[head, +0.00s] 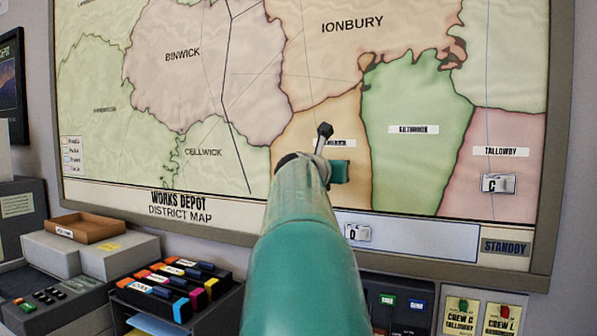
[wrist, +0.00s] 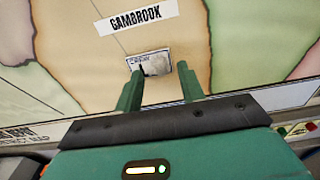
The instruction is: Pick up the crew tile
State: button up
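A small pale crew tile (wrist: 150,63) with dark print sits on the map just below the GAMBROOK label (wrist: 136,18) in the wrist view. My gripper (wrist: 160,72) is open, its two green fingers pointing at this tile. The left fingertip overlaps the tile's lower left part in the picture, and the right fingertip is by its right edge. I cannot tell whether either touches it. In the head view my arm and gripper (head: 330,172) hide this tile. Another tile (head: 497,183) marked C is on Tallowby, and one marked D (head: 357,233) is on the standby strip.
The wall map (head: 415,180) fills the background, with a frame along its lower edge. Below it are a cardboard tray (head: 88,228), a rack of coloured folders (head: 170,288), and crew cards (head: 461,316) with green and red lamps. The map face around my gripper is clear.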

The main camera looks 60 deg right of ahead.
jog(key=d, duration=0.4)
jog(key=shift+w+f, duration=0.15)
jog(key=shift+w, duration=0.25)
jog(key=shift+c, duration=0.5)
grip_shut()
